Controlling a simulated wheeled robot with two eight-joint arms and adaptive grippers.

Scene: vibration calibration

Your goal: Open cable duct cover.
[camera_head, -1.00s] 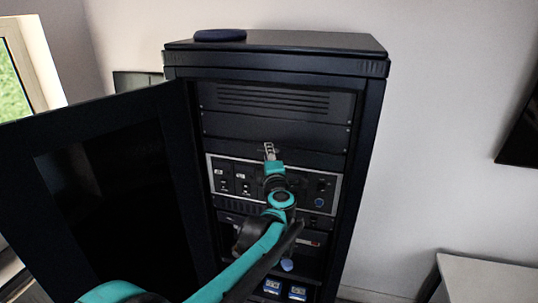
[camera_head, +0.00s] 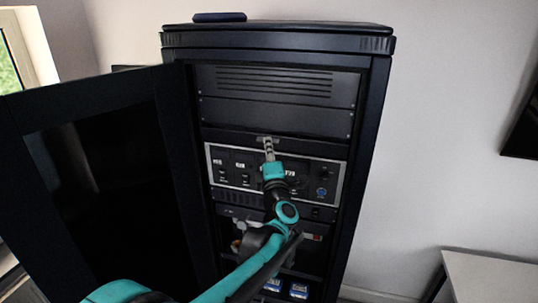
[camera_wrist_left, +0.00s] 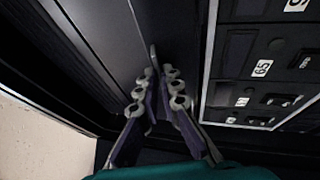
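The cable duct cover seems to be the dark panel strip (camera_head: 225,133) in the open rack, between the vented upper panel and the switch panel; a small grey tab (camera_head: 267,138) sticks out at its middle. In the left wrist view a thin grey tab (camera_wrist_left: 153,56) stands at the fingertips. My left gripper (camera_head: 268,146) is right in front of the tab. Its two fingers (camera_wrist_left: 161,72) are close together with a narrow gap between them, and the tab lies at that gap, nearer the left finger. Firm contact cannot be made out. My right gripper is not in view.
The rack door (camera_head: 105,175) stands open on the left. The switch panel (camera_head: 232,170) sits just below the cover, the vented panel (camera_head: 275,85) above. Blue-topped items (camera_head: 298,290) stand low in the rack. A white table (camera_head: 490,275) is at the lower right.

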